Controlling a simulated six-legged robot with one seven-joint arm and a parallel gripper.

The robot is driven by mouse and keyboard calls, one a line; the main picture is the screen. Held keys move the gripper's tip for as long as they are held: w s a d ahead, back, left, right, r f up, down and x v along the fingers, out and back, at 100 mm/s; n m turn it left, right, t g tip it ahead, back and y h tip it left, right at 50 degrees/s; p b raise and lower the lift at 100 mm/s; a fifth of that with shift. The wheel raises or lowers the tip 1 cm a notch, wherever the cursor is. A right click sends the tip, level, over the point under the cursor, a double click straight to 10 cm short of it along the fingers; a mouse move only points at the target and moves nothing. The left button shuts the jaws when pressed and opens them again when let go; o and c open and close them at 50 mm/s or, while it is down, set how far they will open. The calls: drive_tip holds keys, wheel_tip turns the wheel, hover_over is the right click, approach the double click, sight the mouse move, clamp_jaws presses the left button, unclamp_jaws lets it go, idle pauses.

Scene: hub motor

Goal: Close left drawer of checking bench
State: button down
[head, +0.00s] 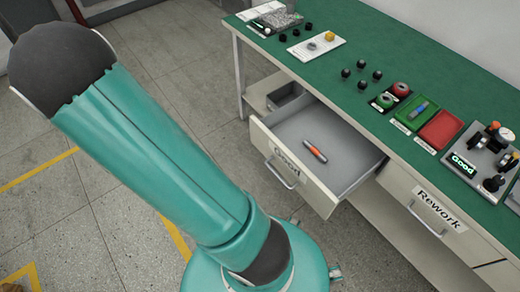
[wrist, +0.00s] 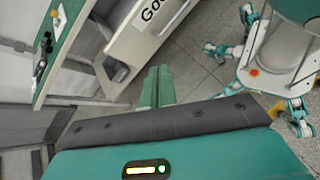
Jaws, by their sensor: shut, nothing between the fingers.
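The left drawer (head: 308,174) of the checking bench (head: 310,72), labelled "Good", is pulled well out in the head view. An orange-and-grey pen-like item (head: 315,151) lies inside it. In the wrist view the drawer's front (wrist: 143,38) with its label is at the upper middle. My gripper (wrist: 158,72) shows as two green fingers, shut and empty. Its tips point toward the floor just below and right of the drawer front, and I see no clear contact. In the head view my arm is at the left and my gripper is out of sight.
The "Rework" drawer (head: 428,205) to the right is closed. The green bench top holds a white tray (head: 316,46), green and red bins (head: 440,130), black knobs and a gauge fixture (head: 490,150). A lower shelf holds a grey bin (head: 285,95). Floor in front is clear.

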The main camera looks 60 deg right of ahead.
sight(269, 147)
drive_tip(key=s+d+f+n+h, duration=0.3)
drive_tip(key=d+f+n+h, duration=0.1)
drive_tip(key=f, duration=0.4)
drive_tip(key=s+d+f+n+h, duration=0.4)
drive_tip(key=d+f, duration=0.1)
drive_tip(key=f, duration=0.3)
drive_tip(key=shift+g, duration=0.4)
drive_tip(key=x, duration=1.3)
drive_tip(key=shift+d, duration=0.25)
